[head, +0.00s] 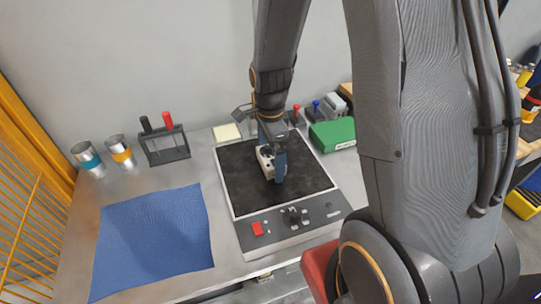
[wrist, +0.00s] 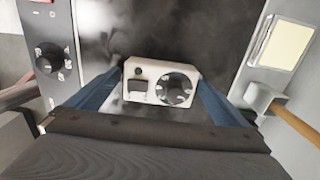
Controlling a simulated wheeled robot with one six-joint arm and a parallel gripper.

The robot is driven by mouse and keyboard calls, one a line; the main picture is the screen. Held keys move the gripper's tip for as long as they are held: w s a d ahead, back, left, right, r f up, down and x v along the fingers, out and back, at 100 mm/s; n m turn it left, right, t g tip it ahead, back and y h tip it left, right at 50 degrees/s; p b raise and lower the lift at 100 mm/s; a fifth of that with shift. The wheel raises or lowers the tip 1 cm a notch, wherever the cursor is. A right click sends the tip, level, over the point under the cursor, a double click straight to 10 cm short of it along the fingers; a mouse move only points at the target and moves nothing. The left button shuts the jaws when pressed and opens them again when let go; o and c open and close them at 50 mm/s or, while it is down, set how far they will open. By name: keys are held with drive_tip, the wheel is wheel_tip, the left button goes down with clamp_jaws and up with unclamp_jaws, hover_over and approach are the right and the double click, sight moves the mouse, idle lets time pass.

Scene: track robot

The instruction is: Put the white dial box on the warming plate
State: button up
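The white dial box (wrist: 149,72) is between the two blue fingers of my gripper (wrist: 160,88) in the wrist view, with its dark dial and small dark window showing. The fingers meet its left and right sides. In the head view the box (head: 264,161) is partly hidden by a blue finger of my gripper (head: 272,165). The warming plate (head: 240,190) has a dark square top and a front panel with a red switch and knobs. The box is over the middle of this top; I cannot tell if it touches it.
A blue cloth (head: 152,240) lies left of the plate. Two banded cups (head: 88,158) and a rack with red and black handles (head: 166,144) stand behind it. A yellow pad (head: 227,132) is behind the plate, and a green box (head: 332,134) is at its back right.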

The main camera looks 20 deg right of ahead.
sight(271, 156)
wheel_tip(271, 156, up, 12)
drive_tip(key=b, duration=0.2)
drive_tip(key=s+f+n, duration=0.3)
drive_tip(key=s+n, duration=0.6)
drive_tip(key=n, duration=0.9)
drive_tip(key=shift+s+f+t, duration=0.3)
drive_tip(key=shift+s+t, duration=0.1)
